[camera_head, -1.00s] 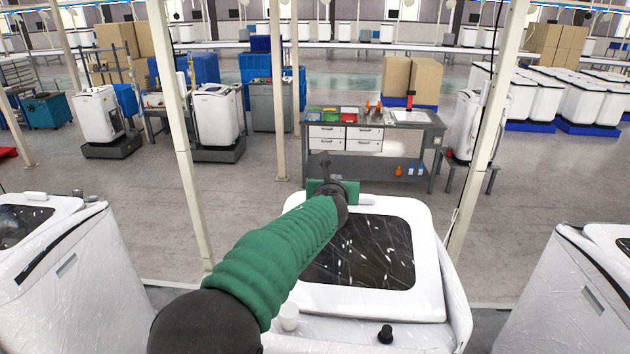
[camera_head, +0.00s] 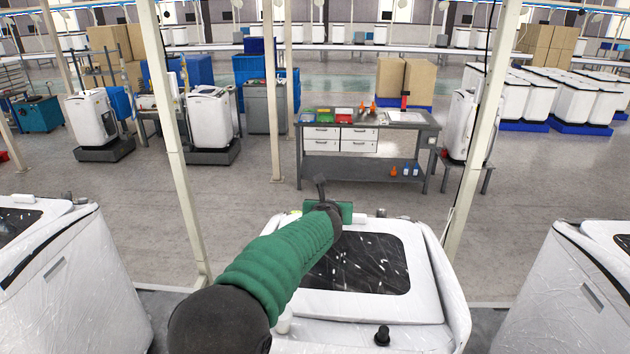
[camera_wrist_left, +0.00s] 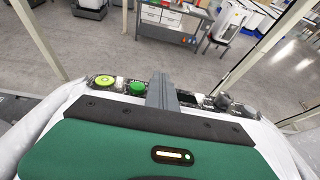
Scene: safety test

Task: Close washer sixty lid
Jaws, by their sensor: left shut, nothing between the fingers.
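The middle washer (camera_head: 455,300) stands right in front of me, white and plastic-wrapped. Its white lid (camera_head: 375,305) has a dark glass window (camera_head: 375,265) and appears to lie flat or nearly flat on the top; any small gap cannot be seen. My green left arm reaches across the lid's left side. My left gripper (camera_head: 320,183) is shut and empty at the washer's far edge. In the left wrist view its shut fingers (camera_wrist_left: 161,92) lie over the rear control strip, near a green button (camera_wrist_left: 137,88) and a yellow-green knob (camera_wrist_left: 104,81). My right gripper is not in view.
Similar washers stand at the left (camera_head: 70,280) and right (camera_head: 570,290). Pale posts rise at the left (camera_head: 175,150) and right (camera_head: 478,140) beyond the middle washer. A grey workbench (camera_head: 365,128) with drawers stands behind open floor.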

